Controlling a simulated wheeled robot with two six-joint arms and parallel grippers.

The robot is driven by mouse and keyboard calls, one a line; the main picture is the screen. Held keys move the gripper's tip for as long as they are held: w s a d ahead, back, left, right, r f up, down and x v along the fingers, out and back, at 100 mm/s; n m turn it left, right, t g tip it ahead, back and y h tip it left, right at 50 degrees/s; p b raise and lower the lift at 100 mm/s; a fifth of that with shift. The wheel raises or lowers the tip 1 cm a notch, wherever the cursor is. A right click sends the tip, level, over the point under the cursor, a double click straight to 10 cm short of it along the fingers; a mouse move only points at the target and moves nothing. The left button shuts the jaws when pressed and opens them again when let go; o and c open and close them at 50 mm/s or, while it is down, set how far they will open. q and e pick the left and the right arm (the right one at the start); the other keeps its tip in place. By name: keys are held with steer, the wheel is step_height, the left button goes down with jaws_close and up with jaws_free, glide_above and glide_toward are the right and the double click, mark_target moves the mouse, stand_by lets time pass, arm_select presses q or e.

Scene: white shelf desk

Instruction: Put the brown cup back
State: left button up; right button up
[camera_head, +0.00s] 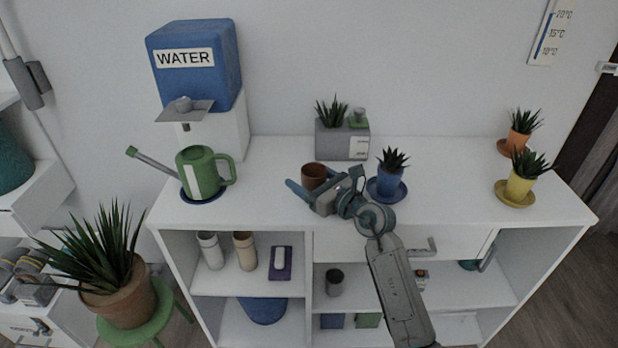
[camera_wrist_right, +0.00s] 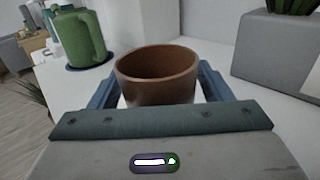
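The brown cup (camera_head: 313,172) stands upright on the white desk top, left of the grey planter; it also shows in the right wrist view (camera_wrist_right: 155,75). My right gripper (camera_head: 305,175) reaches in from the front with its blue fingers on either side of the cup. The cup's lower part is hidden behind the gripper in both views. My left gripper is not in view.
A green watering can (camera_head: 200,173) stands at the left by the blue water tank (camera_head: 195,62). The grey planter (camera_head: 332,143) is behind the cup. A blue potted plant (camera_head: 389,182) stands close right of my wrist. Yellow (camera_head: 519,188) and orange (camera_head: 518,141) pots are far right.

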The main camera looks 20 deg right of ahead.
steer(key=shift+r, duration=0.1)
steer(key=shift+s+d, duration=0.15)
steer(key=shift+s, duration=0.05)
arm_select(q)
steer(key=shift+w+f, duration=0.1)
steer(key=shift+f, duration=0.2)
arm_select(e)
steer(key=v, duration=1.1)
steer(key=shift+s+r, duration=0.1)
steer(key=shift+s, duration=0.15)
steer(key=shift+d, duration=0.1)
